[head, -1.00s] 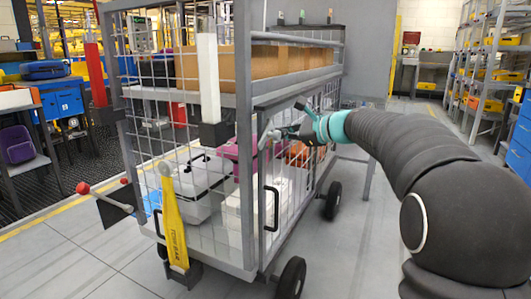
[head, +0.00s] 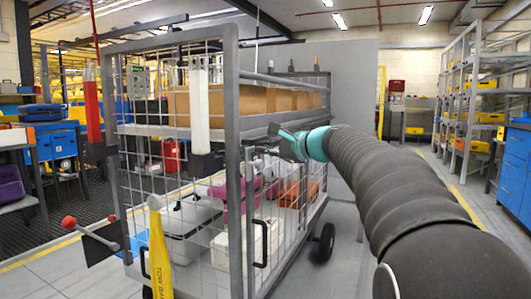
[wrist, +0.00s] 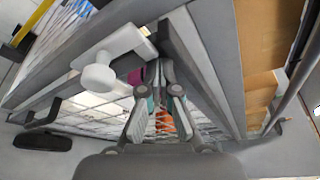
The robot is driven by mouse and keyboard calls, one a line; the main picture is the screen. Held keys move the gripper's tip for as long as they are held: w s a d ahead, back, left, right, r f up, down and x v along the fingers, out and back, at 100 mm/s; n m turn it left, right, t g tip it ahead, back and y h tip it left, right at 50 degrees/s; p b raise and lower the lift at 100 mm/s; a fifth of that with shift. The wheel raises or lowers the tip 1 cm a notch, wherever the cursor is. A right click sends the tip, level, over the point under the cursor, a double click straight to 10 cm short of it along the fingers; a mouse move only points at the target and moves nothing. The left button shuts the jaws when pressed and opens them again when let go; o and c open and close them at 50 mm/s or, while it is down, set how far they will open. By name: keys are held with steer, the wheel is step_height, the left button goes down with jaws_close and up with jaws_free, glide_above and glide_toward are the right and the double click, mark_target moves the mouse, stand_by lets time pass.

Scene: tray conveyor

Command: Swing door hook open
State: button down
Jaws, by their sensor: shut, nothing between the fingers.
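The door hook (wrist: 118,52) is a light-grey bar with a round knob, mounted at the cart's grey frame in the wrist view. In the head view it is too small and crowded to make out. My gripper (wrist: 154,80) is shut and empty, just right of and below the knob in the wrist view, apart from it in the picture. In the head view my gripper (head: 272,138) is beside the upper part of the cart's mesh door (head: 262,215), partly hidden by my teal wrist. The door's black handle (head: 258,243) is below it. The door looks closed.
The cart carries brown boxes (head: 240,98) on its upper shelf and suitcases (head: 190,230) below. A yellow tow bar (head: 160,255) stands at its near end. Storage racks (head: 470,110) stand at right. The floor right of the cart is clear.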

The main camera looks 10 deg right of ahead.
steer(key=shift+s+a+r, duration=0.25)
steer(key=shift+s+a, duration=0.1)
steer(key=shift+s, duration=0.1)
steer(key=shift+s+a+r, duration=0.15)
steer(key=shift+a, duration=0.05)
steer(key=shift+d+r, duration=0.1)
stand_by(0.3)
steer(key=shift+w+p, duration=0.3)
steer(key=s+d, duration=0.5)
steer(key=d, duration=0.3)
steer(key=shift+s+f+p, duration=0.3)
steer(key=shift+p, duration=0.05)
steer(key=shift+d, duration=0.1)
